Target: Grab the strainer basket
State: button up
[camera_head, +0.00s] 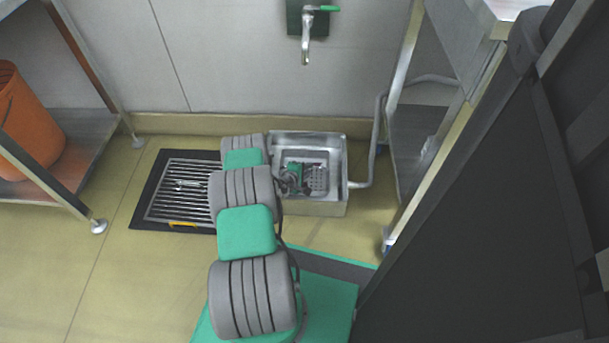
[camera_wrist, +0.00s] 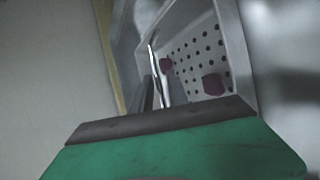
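The strainer basket (camera_head: 316,180) is a grey metal piece with rows of holes, sitting inside the floor sink. In the wrist view its perforated wall (camera_wrist: 197,50) fills the upper right, with two dark maroon pieces against it. My gripper (camera_head: 303,188) is down inside the sink, at the basket's left side. In the wrist view a thin bright metal edge and a dark strip stand beyond my green and dark gripper body, close to the perforated wall. I cannot tell whether the fingers touch the basket or how far apart they are.
The steel floor sink (camera_head: 331,209) stands against the wall below a green-handled tap (camera_head: 307,40). A dark-framed floor grate (camera_head: 150,195) lies left of it. A steel table (camera_head: 408,150) with a pipe stands close on the right. An orange bucket (camera_head: 25,120) sits on the left shelf.

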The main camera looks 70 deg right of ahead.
grip_shut()
dwell(1.0)
